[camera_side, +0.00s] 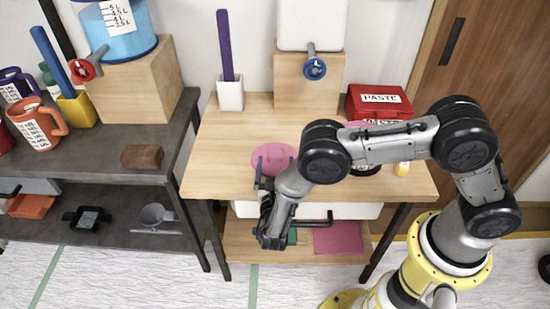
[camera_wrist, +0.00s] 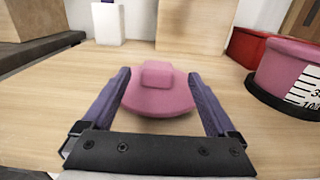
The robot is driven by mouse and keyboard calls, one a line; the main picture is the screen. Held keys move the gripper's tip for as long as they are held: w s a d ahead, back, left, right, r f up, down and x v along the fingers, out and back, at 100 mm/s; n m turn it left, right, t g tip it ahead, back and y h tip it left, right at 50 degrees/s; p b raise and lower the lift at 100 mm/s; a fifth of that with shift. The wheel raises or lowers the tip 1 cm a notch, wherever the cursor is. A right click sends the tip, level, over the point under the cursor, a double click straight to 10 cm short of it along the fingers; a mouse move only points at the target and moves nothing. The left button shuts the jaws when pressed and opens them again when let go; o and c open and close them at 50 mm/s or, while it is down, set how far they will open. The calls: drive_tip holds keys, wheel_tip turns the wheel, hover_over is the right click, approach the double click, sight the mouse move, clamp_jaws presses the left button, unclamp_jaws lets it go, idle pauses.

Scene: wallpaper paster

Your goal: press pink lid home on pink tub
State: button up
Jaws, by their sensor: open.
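The pink lid (camera_side: 272,155) lies flat on the wooden table, apart from the tub. In the wrist view the lid (camera_wrist: 158,102) has a block-shaped handle on top. My gripper (camera_wrist: 158,76) is open, with its purple fingers on either side of the lid's handle; I cannot tell whether they touch the lid. The pink tub (camera_wrist: 286,72) stands to the right on a dark round base and has a white scale on its side. In the side view my arm hides most of the tub, and the gripper partly covers the lid.
A red paste box (camera_side: 380,103) stands at the back right. A wooden block (camera_side: 292,86) and a white holder (camera_side: 230,95) with a purple stick stand at the back. The table (camera_side: 222,135) is clear left of the lid. A dark bench (camera_side: 100,150) adjoins on the left.

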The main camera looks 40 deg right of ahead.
sight(275, 155)
drive_tip(key=shift+x, duration=1.75)
drive_tip(key=shift+a, duration=0.1)
drive_tip(key=c, duration=1.4)
drive_tip(key=shift+r, duration=0.2)
drive_tip(key=shift+c, duration=0.2)
